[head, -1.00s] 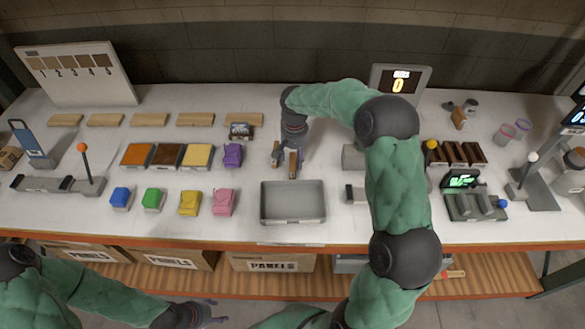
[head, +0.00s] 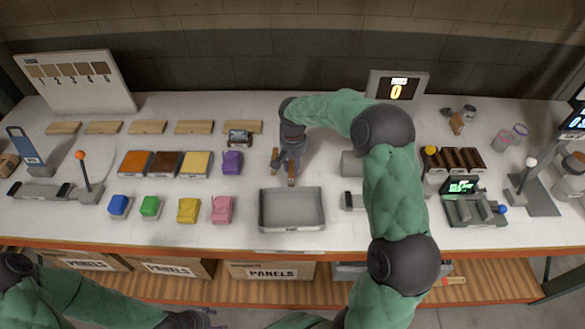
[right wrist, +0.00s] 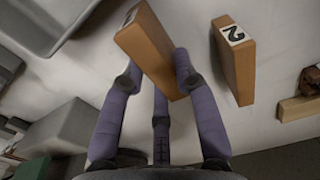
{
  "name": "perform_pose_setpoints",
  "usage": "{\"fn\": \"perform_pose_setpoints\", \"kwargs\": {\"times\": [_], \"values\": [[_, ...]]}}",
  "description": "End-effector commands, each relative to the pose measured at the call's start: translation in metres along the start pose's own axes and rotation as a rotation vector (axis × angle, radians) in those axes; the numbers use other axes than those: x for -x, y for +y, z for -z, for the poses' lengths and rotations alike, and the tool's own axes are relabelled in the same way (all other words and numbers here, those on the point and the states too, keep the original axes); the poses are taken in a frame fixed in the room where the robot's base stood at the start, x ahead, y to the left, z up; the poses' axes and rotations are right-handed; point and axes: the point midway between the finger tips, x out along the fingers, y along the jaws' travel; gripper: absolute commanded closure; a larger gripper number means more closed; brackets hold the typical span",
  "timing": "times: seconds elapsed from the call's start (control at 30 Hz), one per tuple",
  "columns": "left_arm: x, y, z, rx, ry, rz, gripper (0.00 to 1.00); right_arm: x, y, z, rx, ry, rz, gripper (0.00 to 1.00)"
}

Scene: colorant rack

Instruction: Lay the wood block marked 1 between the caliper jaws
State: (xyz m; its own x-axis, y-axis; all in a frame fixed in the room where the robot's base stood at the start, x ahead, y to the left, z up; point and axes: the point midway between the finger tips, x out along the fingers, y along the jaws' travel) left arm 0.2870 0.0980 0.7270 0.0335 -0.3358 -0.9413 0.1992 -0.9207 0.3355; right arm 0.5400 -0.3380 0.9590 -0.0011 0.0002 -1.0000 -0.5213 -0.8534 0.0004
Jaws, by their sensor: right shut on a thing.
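My right gripper (head: 291,170) is shut on a narrow wood block (head: 291,180), which stands behind the grey tray. In the right wrist view the held block (right wrist: 150,52) sits tilted between the fingers (right wrist: 158,85); its white label shows at the far end, but I cannot read its number surely. A second wood block (head: 275,158) stands just left of the gripper; the wrist view shows this block (right wrist: 234,62) marked 2. The caliper (head: 475,209) with a green display is at the right, its jaws empty. My left gripper (head: 200,317) is at the bottom edge, mostly cut off.
The grey tray (head: 292,228) is empty, in front of my right gripper. Colored bags and panels stand to the left, wood strips (head: 194,127) behind them. A counter screen (head: 397,86) is at the back. My right arm hides part of the table between tray and caliper.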

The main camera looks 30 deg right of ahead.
Motion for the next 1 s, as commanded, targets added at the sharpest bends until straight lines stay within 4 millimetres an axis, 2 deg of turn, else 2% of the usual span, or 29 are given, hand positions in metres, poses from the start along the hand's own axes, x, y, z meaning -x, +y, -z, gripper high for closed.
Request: {"fn": "perform_pose_setpoints", "kwargs": {"times": [0.27,0.37,0.63,0.8,1.0], "values": [[0.006,0.002,0.0,0.0,0.0,0.0,0.46,0.031,0.0,0.001,0.0,0.005,0.001,1.0],[0.009,0.003,0.0,0.0,0.0,0.0,0.46,0.044,0.004,-0.01,0.0,0.004,0.001,1.0],[0.019,0.007,-0.001,0.0,0.0,0.0,0.46,0.096,0.02,-0.051,0.0,0.004,0.002,1.0],[0.021,0.007,-0.001,0.0,0.0,0.0,0.46,0.108,0.033,-0.084,-0.001,0.003,0.001,1.0],[0.024,0.009,-0.001,0.0,0.0,0.0,0.46,0.12,0.044,-0.112,0.0,0.003,0.001,1.0]]}}
